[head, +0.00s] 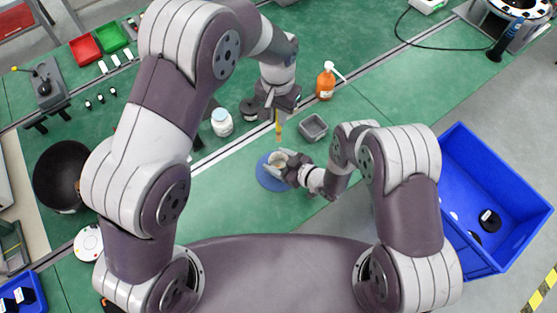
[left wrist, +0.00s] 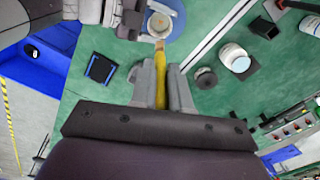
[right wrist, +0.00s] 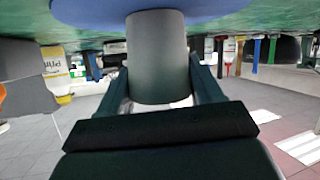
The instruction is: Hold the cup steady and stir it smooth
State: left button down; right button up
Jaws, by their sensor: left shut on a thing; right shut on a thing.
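A pale cup (head: 279,159) stands on a round blue mat (head: 263,180) on the green bench. My right gripper (head: 288,168) is shut on the cup from the right; the right wrist view shows the cup (right wrist: 157,57) as a grey cylinder between both fingers. My left gripper (head: 277,112) is higher and shut on a yellow-handled stirrer (head: 278,128), which points down toward the cup. In the left wrist view the stirrer (left wrist: 160,85) has its pale tip at the near edge of the cup (left wrist: 158,23). Whether the tip is inside the rim I cannot tell.
A black bowl (head: 60,175) is far left, a blue crate (head: 510,175) at right.

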pick_arm(q)
notch_tip(320, 180, down, 17)
dwell(1.1)
jog(key=shift+s+d, duration=0.1)
jog(key=shift+s, duration=0.1)
